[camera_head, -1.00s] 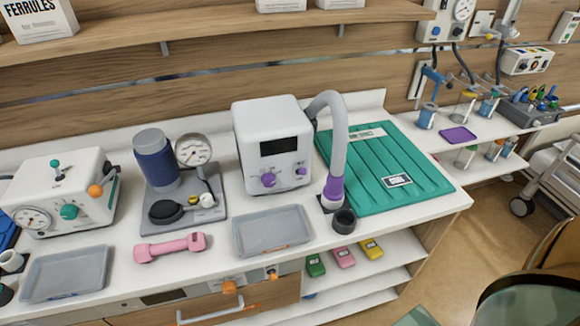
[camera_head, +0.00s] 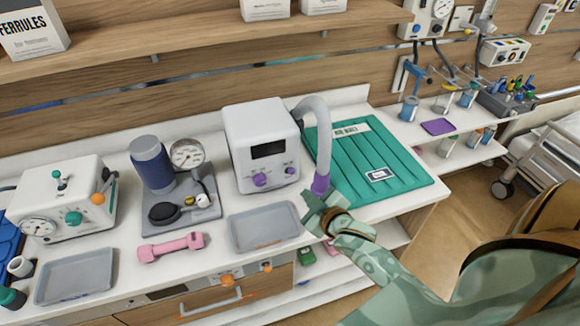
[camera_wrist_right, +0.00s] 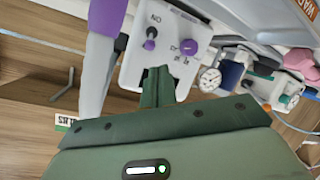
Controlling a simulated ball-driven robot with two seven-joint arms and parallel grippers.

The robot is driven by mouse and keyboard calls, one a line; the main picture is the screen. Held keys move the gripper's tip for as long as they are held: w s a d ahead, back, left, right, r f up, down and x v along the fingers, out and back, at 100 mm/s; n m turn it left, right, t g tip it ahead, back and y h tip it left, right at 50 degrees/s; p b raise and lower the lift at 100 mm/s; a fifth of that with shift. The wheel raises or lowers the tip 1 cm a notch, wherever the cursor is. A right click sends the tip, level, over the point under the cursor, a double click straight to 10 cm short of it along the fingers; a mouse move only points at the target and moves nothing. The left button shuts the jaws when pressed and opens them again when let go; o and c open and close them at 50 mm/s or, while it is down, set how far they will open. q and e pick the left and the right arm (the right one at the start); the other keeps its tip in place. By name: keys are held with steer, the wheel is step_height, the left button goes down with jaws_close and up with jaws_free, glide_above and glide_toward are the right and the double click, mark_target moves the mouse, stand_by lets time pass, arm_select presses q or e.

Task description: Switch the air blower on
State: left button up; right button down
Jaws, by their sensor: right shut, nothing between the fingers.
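The air blower (camera_head: 262,125) is a white box on the counter with a dark display and a grey hose (camera_head: 318,120) ending in a purple nozzle. On its front are a larger purple knob (camera_head: 260,180) and a smaller purple control (camera_head: 290,170). In the wrist view the shut fingers (camera_wrist_right: 158,85) point at the blower's panel (camera_wrist_right: 140,68), which shows a small switch (camera_wrist_right: 150,42) marked ON and a purple knob (camera_wrist_right: 189,46). My left gripper is not in view.
A pink dumbbell (camera_head: 170,246) and a gauge stand (camera_head: 190,205) are to the left. Open shelves are under the counter.

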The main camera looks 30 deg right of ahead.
mark_target(290, 170)
steer(key=shift+w+d+r+m+t+y, duration=0.2)
steer(key=shift+w+d+t, duration=0.2)
steer(key=shift+w, duration=0.15)
steer(key=shift+w+d+r+m+t+y, duration=0.1)
steer(key=shift+w+d+r+t, duration=0.15)
steer(key=shift+w+t, duration=0.25)
steer(key=w, duration=0.3)
steer(key=w+f+b, duration=0.1)
steer(key=w, duration=0.2)
steer(key=w+f, duration=0.1)
steer(key=w, duration=0.3)
steer(key=shift+d+f, duration=0.15)
steer(key=shift+d, duration=0.1)
steer(key=shift+s, duration=0.1)
